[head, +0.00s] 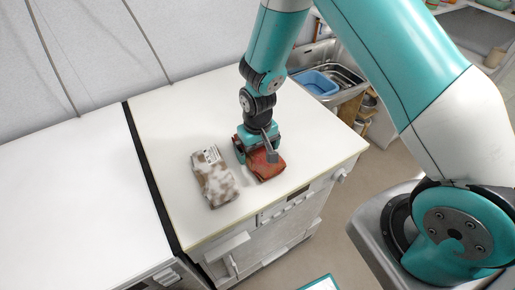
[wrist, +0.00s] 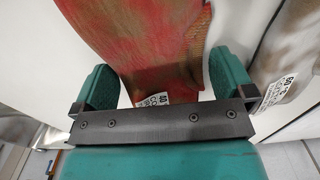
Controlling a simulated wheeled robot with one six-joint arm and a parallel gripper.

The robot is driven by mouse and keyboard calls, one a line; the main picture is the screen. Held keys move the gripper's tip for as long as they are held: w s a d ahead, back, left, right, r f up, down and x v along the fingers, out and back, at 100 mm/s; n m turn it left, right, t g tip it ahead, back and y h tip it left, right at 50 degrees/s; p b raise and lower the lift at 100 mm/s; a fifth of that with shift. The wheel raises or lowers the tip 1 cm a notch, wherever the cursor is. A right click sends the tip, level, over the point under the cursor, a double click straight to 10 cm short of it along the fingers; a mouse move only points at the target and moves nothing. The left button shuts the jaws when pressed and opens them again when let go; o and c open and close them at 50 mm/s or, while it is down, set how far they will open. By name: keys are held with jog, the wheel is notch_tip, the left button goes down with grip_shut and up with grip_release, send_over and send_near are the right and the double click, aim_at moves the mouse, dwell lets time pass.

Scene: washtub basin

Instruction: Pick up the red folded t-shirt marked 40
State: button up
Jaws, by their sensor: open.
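The red folded t-shirt (head: 269,165) lies on the white worktop in the head view, partly hidden by my gripper. In the wrist view the red t-shirt (wrist: 155,45) has brownish patches and a white label (wrist: 154,100) reading 40 at its near end. My gripper (head: 256,150) is over the t-shirt. In the wrist view my gripper (wrist: 160,85) is open, with one teal finger on each side of the t-shirt's labelled end. The right finger is close to the cloth edge. I cannot tell whether either finger touches it.
A brown and white patterned folded cloth (head: 214,178) lies left of the t-shirt. Its label shows in the wrist view (wrist: 275,92). The white worktop (head: 180,115) is clear behind. A blue basin (head: 316,83) sits at the sink beyond. The worktop's front edge is close.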

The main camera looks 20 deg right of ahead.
jog(key=shift+f, duration=0.45)
jog(key=c, duration=0.7)
jog(key=shift+r, duration=0.15)
